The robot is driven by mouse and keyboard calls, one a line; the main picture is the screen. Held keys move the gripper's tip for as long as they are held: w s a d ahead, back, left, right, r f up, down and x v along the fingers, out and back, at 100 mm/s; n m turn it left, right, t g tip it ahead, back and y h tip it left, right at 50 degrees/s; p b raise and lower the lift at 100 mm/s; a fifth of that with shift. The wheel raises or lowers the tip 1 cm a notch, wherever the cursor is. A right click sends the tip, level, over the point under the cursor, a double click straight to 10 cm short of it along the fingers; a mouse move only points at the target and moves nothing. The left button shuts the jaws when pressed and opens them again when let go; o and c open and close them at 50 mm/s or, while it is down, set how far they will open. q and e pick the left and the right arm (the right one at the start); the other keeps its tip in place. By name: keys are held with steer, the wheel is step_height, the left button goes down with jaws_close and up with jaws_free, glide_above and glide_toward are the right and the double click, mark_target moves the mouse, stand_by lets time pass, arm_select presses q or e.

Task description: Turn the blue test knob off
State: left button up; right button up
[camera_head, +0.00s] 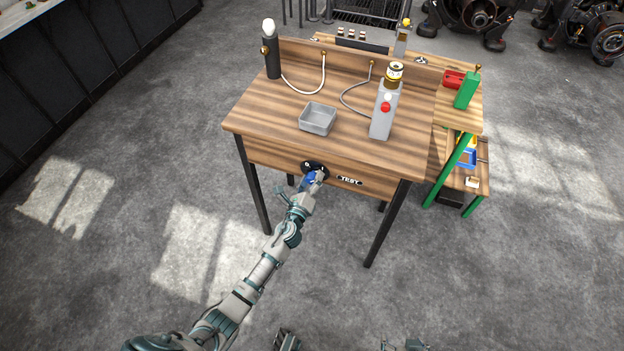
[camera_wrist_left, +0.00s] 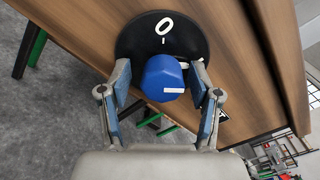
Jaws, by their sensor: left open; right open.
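The blue test knob (camera_head: 307,181) sits on a black round dial plate (camera_head: 309,165) on the front of the wooden bench, beside a TEST label (camera_head: 349,180). In the left wrist view, the blue knob (camera_wrist_left: 160,76) has a white bar near its lower right edge. The black plate (camera_wrist_left: 137,43) shows a white 0 above the knob. My left gripper (camera_wrist_left: 160,92) is open, its fingers on either side of the knob; contact is not clear. It partly covers the knob in the head view (camera_head: 315,183). My right gripper (camera_head: 401,345) barely shows at the bottom edge, open.
On the bench top (camera_head: 270,110) stand a grey tray (camera_head: 318,119), a grey box with a red button (camera_head: 384,110) and a black lamp post (camera_head: 271,57). A green-legged side table (camera_head: 450,118) stands at the right. The floor before the bench is clear.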

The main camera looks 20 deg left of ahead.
arm_select(q)
steer(key=c, duration=1.1)
steer(key=shift+c, duration=0.2)
